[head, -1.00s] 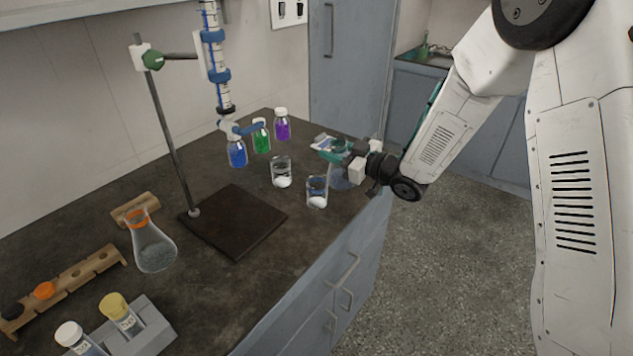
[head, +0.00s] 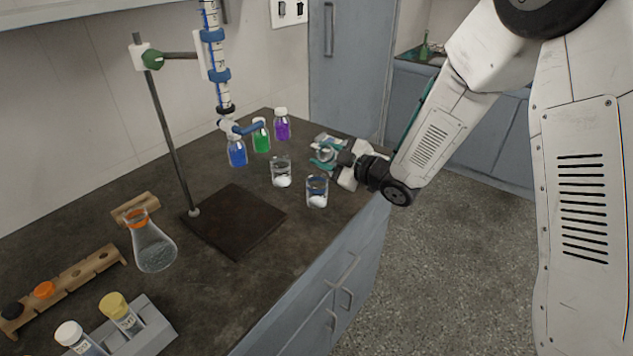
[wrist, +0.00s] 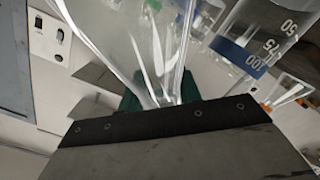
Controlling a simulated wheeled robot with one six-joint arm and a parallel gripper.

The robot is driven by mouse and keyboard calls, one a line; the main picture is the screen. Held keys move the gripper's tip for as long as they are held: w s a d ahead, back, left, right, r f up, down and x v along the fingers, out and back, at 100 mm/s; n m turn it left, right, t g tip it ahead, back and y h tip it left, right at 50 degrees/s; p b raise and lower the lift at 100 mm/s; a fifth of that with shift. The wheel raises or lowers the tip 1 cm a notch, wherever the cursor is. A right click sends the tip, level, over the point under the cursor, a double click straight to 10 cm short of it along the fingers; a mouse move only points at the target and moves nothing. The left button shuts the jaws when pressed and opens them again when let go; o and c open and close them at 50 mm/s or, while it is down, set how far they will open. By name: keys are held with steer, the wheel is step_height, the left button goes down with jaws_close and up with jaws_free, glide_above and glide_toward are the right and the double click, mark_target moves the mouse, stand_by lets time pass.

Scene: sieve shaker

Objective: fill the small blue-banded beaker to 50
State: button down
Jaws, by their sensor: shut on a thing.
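My gripper (head: 322,156) is at the back right of the bench, beyond the two beakers. It is shut on a clear glass vessel (wrist: 150,45), whose flaring walls fill the middle of the wrist view. Its full shape and contents are unclear. A blue-banded beaker (wrist: 240,55) with marks 50, 75 and 100 appears tilted beside the held glass in the wrist view. In the head view the front beaker (head: 317,186) has a bluish tint and white matter at its bottom; it looks like the banded one. The level inside is too small to read.
A second beaker (head: 281,168) stands just behind left. Blue (head: 237,153), green (head: 261,137) and purple (head: 282,126) bottles stand further back. A burette stand (head: 232,222), conical flask (head: 154,250) and vial racks (head: 65,290) are left. The bench edge is close on the right.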

steer(key=shift+a+r+n, duration=0.1)
steer(key=shift+r+n, duration=0.2)
steer(key=shift+n, duration=0.2)
steer(key=shift+f, duration=0.15)
steer(key=shift+f+n, duration=0.3)
steer(key=shift+n, duration=0.4)
stand_by(1.0)
steer(key=shift+r+n+h+p, duration=0.3)
steer(key=shift+n+p, duration=0.3)
steer(key=shift+n, duration=0.2)
stand_by(1.6)
steer(key=shift+s+r+n+p, duration=0.1)
steer(key=shift+r+n+p, duration=0.1)
steer(key=shift+n+p, duration=0.5)
stand_by(2.6)
